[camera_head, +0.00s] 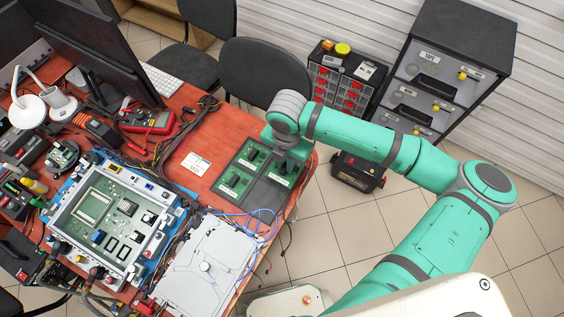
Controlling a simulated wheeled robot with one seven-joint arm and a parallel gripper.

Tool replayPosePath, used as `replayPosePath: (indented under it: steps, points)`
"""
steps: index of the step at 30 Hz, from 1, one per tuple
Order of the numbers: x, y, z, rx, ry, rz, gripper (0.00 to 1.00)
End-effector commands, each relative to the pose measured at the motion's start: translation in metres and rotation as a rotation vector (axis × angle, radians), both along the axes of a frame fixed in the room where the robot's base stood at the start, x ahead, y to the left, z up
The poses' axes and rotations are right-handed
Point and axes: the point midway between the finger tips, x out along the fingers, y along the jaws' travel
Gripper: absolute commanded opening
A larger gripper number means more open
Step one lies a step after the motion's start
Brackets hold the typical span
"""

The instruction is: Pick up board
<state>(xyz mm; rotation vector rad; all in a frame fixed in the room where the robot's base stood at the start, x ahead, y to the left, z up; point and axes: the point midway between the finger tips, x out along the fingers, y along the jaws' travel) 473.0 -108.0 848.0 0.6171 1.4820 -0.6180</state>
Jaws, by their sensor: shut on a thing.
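A dark green tray (262,192) with several compartments lies at the right end of the red-brown table. Small green boards with dark parts lie in it: one at the upper left (252,157), one at the lower left (231,182). My gripper (287,166) points down over the tray's upper right compartment. It is shut on a green board (283,176) there, partly hidden by the gripper and wrist. The board appears at or just above the tray; I cannot tell whether it is lifted clear. The lower right compartment looks empty.
A blue-framed test unit (118,215) with cables stands left on the table (185,187). A grey-white case (208,262) with blue wires lies in front of the tray. A red multimeter (147,122) and monitor are behind. A chair (262,75) stands close to the table's far edge.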

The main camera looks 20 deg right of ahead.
Motion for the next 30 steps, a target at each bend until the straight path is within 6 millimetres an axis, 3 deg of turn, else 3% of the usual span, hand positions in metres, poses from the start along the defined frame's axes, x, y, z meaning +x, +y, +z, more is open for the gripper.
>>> replayPosePath:
  steps: [5,9,15,21,30]
  points:
    - [-0.033,-0.009,0.040,-0.001,-0.003,0.000,0.00]
    - [-0.066,-0.016,0.053,0.001,-0.002,-0.001,0.00]
    - [-0.097,-0.024,0.067,0.000,-0.001,0.001,0.00]
    - [-0.113,-0.027,0.074,0.000,-0.001,0.002,0.00]
    - [-0.116,-0.028,0.075,0.000,-0.001,0.001,0.00]
